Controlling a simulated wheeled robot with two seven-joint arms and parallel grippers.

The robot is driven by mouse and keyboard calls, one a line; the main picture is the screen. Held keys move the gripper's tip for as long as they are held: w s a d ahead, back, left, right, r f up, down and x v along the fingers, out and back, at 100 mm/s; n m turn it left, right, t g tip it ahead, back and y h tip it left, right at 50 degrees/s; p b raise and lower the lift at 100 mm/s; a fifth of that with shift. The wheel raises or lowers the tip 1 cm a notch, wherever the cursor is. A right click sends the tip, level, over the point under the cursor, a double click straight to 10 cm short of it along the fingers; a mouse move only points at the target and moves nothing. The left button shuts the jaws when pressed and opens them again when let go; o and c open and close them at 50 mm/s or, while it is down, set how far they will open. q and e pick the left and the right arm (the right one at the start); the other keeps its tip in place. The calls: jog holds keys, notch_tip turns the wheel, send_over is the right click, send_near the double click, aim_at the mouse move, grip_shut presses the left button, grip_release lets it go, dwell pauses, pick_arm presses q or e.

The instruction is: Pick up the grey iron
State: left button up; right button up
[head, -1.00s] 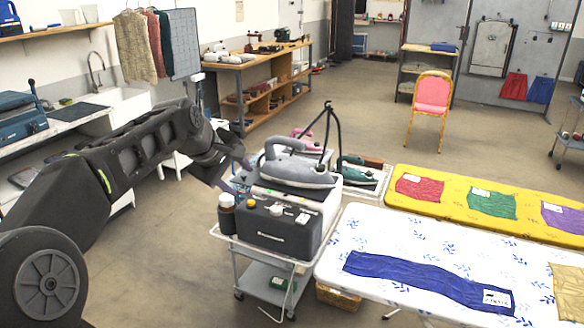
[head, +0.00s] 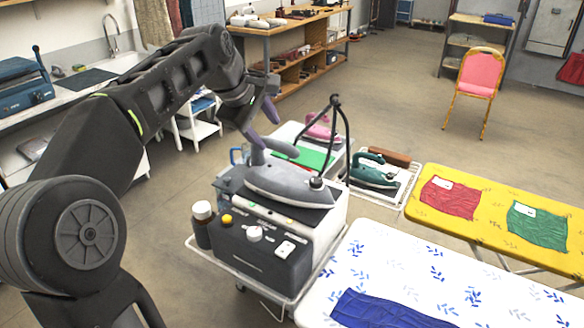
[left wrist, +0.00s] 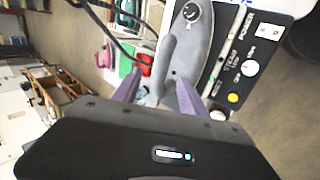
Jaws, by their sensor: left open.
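The grey iron (head: 290,186) rests on top of a steam station (head: 262,240) with a dark control panel, on a white wire trolley. In the left wrist view the iron (left wrist: 190,40) lies just ahead of my fingers, its handle (left wrist: 168,65) pointing between them. My left gripper (head: 262,124) is open, above and just behind the iron's handle, with its purple fingers angled down. In the left wrist view the left gripper (left wrist: 157,92) has its fingers apart on either side of the handle's near end, with nothing clearly held. My right gripper is not in view.
A black cord stand (head: 338,135) rises behind the iron. A green iron (head: 372,170) and a pink iron (head: 322,128) sit behind. A white ironing board (head: 420,270) lies to the right.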

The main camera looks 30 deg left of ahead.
aim_at(273, 142)
pick_arm(q)
jog(key=shift+x, duration=1.25)
jog(key=shift+s, duration=0.15)
jog(key=shift+f, duration=0.1)
jog(key=shift+w+f+p, duration=0.25)
jog(key=shift+p, duration=0.2)
jog(key=p+x, duration=0.1)
jog(key=x, duration=0.3)
jog(key=shift+w+f, duration=0.15)
jog(key=shift+f, duration=0.05)
jog(key=shift+c, duration=0.5)
grip_shut()
